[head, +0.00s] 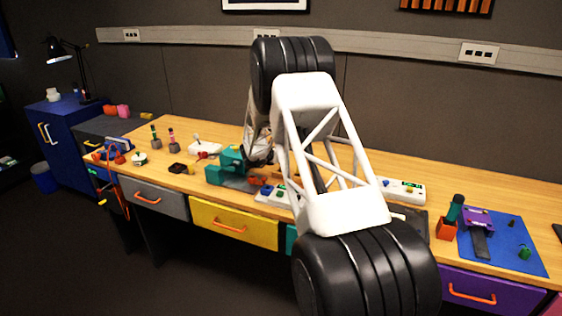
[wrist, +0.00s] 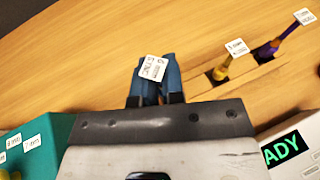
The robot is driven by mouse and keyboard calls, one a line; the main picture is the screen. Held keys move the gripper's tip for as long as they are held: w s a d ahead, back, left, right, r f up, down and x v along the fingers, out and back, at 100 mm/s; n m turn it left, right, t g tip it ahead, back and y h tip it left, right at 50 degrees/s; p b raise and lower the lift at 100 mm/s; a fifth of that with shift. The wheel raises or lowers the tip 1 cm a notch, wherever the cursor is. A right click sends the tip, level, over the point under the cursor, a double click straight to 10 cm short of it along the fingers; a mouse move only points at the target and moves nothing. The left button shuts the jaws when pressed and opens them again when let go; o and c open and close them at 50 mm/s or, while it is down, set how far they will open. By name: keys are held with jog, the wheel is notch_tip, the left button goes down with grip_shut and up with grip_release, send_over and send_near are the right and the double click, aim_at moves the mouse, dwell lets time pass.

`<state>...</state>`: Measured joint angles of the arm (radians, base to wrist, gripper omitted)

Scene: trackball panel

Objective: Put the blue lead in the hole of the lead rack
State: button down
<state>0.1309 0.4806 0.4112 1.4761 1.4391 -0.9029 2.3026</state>
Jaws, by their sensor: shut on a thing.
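My gripper (wrist: 155,99) is shut on the blue lead (wrist: 172,76) in the wrist view. The lead has a white tag (wrist: 152,68) with small print, and its lower part is hidden by the gripper body. To the right, a yellow lead (wrist: 229,60) and a purple lead (wrist: 283,41) stand at dark openings in a wood-coloured surface, apart from my gripper. I cannot tell where the lead rack ends and the table begins, and no empty hole shows clearly. In the head view my arm hides most of this area.
A teal block (wrist: 58,150) with tags stands at the lower left of the wrist view. A white box with a green-lettered display (wrist: 283,148) is at the lower right. The wooden table (head: 175,130) holds several small items. A blue mat (head: 518,258) lies at the right.

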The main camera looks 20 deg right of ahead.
jog(key=shift+f, duration=1.6)
jog(key=shift+f, duration=0.15)
jog(key=c, duration=1.2)
grip_release()
jog(key=shift+v, duration=6.05)
jog(key=shift+w, duration=0.1)
